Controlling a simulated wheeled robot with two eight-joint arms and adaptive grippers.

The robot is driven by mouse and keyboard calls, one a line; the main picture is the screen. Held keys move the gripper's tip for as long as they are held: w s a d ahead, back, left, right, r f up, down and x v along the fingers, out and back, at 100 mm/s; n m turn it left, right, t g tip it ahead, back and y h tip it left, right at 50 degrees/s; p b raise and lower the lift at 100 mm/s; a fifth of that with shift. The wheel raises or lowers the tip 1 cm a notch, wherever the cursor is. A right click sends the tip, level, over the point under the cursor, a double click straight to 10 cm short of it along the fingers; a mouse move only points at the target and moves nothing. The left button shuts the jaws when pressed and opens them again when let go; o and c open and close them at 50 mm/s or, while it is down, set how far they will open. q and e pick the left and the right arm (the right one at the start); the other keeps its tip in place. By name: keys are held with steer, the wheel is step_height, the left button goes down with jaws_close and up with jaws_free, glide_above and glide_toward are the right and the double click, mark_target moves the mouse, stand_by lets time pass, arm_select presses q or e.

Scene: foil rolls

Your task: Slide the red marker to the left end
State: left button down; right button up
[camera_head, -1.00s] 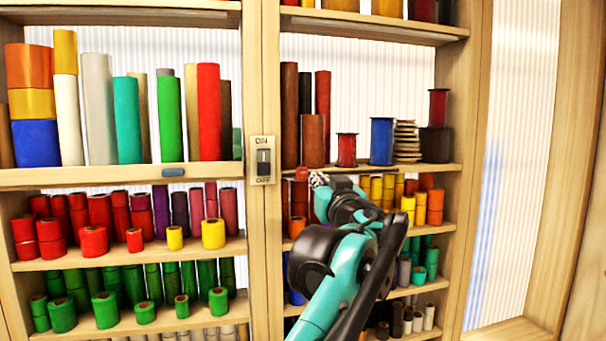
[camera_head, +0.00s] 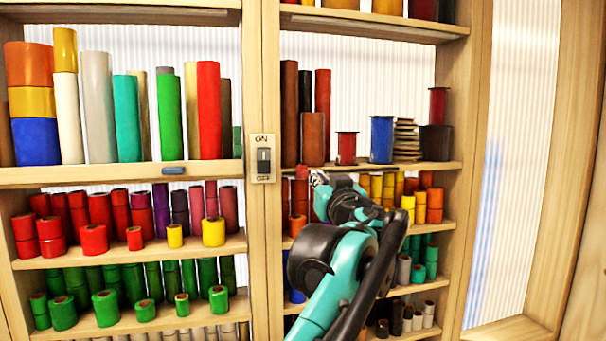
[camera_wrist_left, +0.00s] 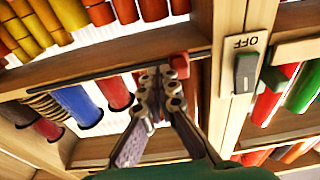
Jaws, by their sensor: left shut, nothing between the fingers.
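The red marker (camera_wrist_left: 180,64) is a small red block on a dark rail (camera_wrist_left: 110,75) along a shelf's front edge. In the wrist view, which is upside down, it sits near the rail's right end. In the head view the marker (camera_head: 302,172) is near the left end of the right bay's shelf edge. My left gripper (camera_head: 317,178) is shut and empty just right of the marker there. Its fingertips (camera_wrist_left: 169,75) overlap the marker's side in the wrist view; I cannot tell whether they touch. My right gripper is not in view.
An upright post with an ON/OFF switch (camera_head: 263,160) stands just left of the marker. Foil rolls and spools, including a blue spool (camera_head: 382,140), fill the shelves above and below.

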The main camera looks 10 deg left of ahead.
arm_select(q)
steer(key=shift+a, duration=0.15)
steer(key=shift+s+a, duration=0.3)
steer(key=shift+a, duration=0.35)
steer(key=shift+s+a, duration=0.3)
steer(key=shift+a, duration=0.3)
steer(key=shift+w+d, duration=0.1)
steer(key=shift+d, duration=0.05)
steer(key=shift+r+v, duration=0.2)
steer(key=shift+v, duration=0.95)
steer(key=shift+r+v, duration=0.15)
steer(key=shift+v, duration=1)
glide_toward(303, 176)
steer(key=shift+s+d+r, duration=0.3)
steer(key=shift+s+d, duration=0.1)
steer(key=shift+s, duration=0.2)
